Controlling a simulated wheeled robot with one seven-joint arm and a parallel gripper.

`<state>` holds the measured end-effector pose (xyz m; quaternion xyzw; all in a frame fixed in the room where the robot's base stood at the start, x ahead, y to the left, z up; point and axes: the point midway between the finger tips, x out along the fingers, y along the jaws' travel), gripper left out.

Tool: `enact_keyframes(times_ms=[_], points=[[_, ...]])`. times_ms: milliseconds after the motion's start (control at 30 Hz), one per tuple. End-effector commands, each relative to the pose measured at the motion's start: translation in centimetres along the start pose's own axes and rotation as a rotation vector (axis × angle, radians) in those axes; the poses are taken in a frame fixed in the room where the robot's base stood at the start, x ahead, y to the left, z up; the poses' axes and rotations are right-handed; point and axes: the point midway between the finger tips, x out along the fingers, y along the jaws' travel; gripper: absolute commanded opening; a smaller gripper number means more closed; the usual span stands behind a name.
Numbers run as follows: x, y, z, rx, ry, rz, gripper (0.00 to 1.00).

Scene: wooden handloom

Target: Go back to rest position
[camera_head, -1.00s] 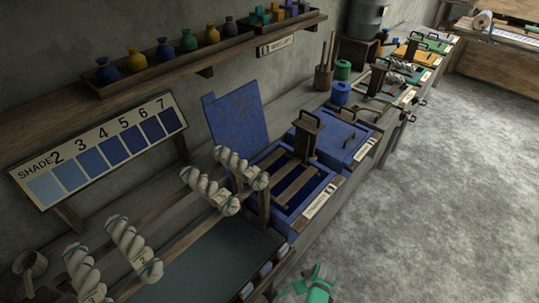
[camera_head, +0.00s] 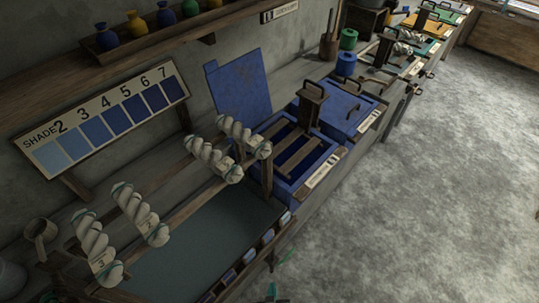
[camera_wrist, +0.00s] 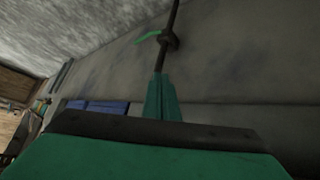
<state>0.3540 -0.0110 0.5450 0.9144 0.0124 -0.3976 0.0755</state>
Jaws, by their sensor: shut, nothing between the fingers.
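My gripper shows only as a small teal piece (camera_head: 271,291) at the bottom edge of the head view, in front of the bench. In the wrist view its teal tapered fingers (camera_wrist: 161,98) are together with nothing between them. Beyond them a thin dark rod with a knob (camera_wrist: 168,40) and a green sliver stands against a grey surface; I cannot tell whether it touches the fingers. Several white twisted yarn hanks (camera_head: 140,214) hang on the wooden rails. The blue vat (camera_head: 296,160) stands open behind them, with a blue lid panel (camera_head: 241,88) upright beside it.
A shade board (camera_head: 105,115) numbered up to 7 stands by the wall. A shelf (camera_head: 90,75) with coloured jars runs above. A closed blue vat (camera_head: 345,108) and other coloured vats line the bench further back. The concrete floor (camera_head: 440,180) at right is clear.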

Motion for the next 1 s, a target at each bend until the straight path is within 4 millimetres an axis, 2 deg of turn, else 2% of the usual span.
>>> enact_keyframes(times_ms=[33,267,600,700,800,1000], points=[[-2.1,-0.3,0.0,0.009,0.030,0.010,0.00],[-11.4,0.1,-2.5,0.065,0.201,0.051,0.00],[-25.7,1.5,-9.0,0.129,0.462,0.042,0.00],[-28.8,1.8,-10.9,0.141,0.521,0.029,0.00],[-30.8,1.9,-12.2,0.148,0.560,0.018,0.00],[-32.1,2.0,-13.1,0.155,0.587,0.010,0.00]])
